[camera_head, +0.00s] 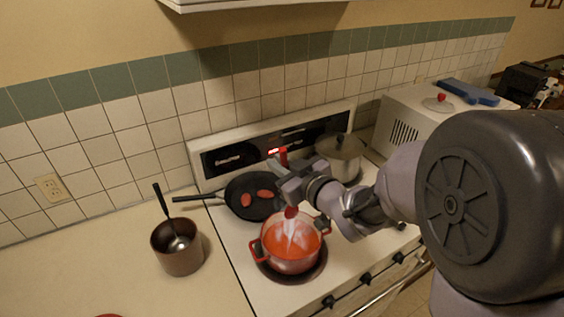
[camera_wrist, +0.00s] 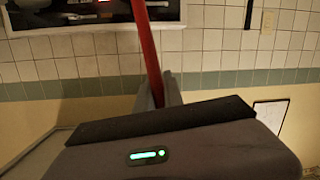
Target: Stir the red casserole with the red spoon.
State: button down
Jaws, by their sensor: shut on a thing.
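The red casserole (camera_head: 273,263) stands on the front left burner of the stove, uncovered, with orange-red contents and pale streaks inside. My gripper (camera_head: 286,178) is above and behind it, shut on the red spoon (camera_head: 283,155). One red end of the spoon sticks up above the fingers. A red part also shows below my gripper, over the pot's far rim; I cannot tell whether it touches the contents. In the wrist view the spoon's red handle (camera_wrist: 148,50) runs between the fingers (camera_wrist: 160,92).
A black pan (camera_head: 240,208) with red pieces is behind left of the casserole. A metal pot (camera_head: 344,160) stands at the back right. A brown pot (camera_head: 178,258) with a ladle is on the left counter. A lid (camera_head: 438,104) lies on the white microwave (camera_head: 400,112).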

notch_tip(320, 180, down, 13)
jog(key=b, duration=1.1)
jog(key=shift+w+r, duration=0.15)
jog(key=shift+r, duration=0.1)
